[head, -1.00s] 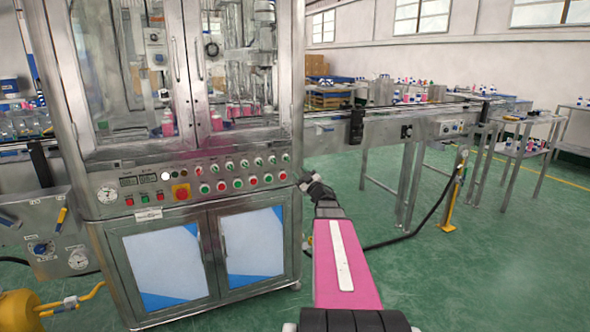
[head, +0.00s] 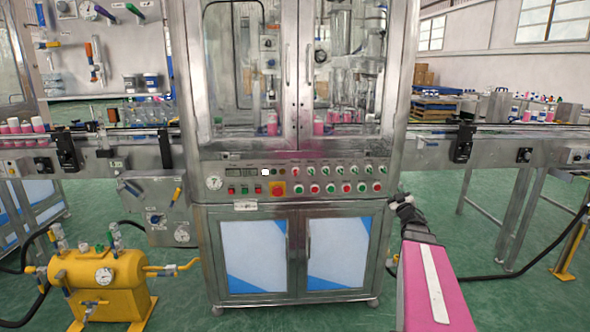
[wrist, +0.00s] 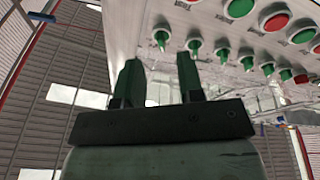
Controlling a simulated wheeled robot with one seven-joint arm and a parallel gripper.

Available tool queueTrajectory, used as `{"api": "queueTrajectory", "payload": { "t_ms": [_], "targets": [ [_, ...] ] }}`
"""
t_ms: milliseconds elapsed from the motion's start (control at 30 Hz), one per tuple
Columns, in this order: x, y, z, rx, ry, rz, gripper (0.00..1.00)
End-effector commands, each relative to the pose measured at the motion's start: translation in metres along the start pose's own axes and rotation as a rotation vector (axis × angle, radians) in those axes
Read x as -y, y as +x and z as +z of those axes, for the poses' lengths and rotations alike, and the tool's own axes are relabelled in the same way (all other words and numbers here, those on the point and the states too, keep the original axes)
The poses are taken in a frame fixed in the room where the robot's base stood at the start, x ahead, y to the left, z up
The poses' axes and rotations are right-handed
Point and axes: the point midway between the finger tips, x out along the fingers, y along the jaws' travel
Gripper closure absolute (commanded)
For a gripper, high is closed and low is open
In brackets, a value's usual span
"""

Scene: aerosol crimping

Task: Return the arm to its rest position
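My arm shows in the head view as a pink link with a white stripe, reaching up from the bottom right. My gripper (wrist: 158,82) is in the wrist view with its two dark green fingers apart and nothing between them. In the head view the wrist end is small and dark, in front of the right side of the crimping machine (head: 198,240), and the fingertips are too small to make out. The control panel (head: 336,172) with its rows of buttons and knobs is above and behind the gripper, and it also shows close in the wrist view (wrist: 222,20).
A yellow tank (head: 125,268) with gauges stands on the floor at left. A conveyor (head: 430,152) runs out to the right of the machine, and another with pink bottles (head: 38,124) is at left. Green floor (head: 500,300) is open at the lower right.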

Motion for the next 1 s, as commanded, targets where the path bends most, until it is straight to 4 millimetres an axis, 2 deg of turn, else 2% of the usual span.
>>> {"api": "queueTrajectory", "payload": {
  "t_ms": [267,467,600,700,900,1000],
  "targets": [
    [0.059,-0.025,0.04,0.41,0.12,0.106,0.65],
    [0.12,-0.069,0.069,0.761,0.212,0.098,0.65],
    [0.171,-0.112,0.08,1.015,0.267,0.041,0.65],
    [0.208,-0.148,0.08,1.197,0.304,-0.025,0.65],
    [0.276,-0.223,0.065,1.531,0.352,-0.203,0.65],
    [0.298,-0.252,0.054,1.649,0.363,-0.284,0.65]
  ]
}}
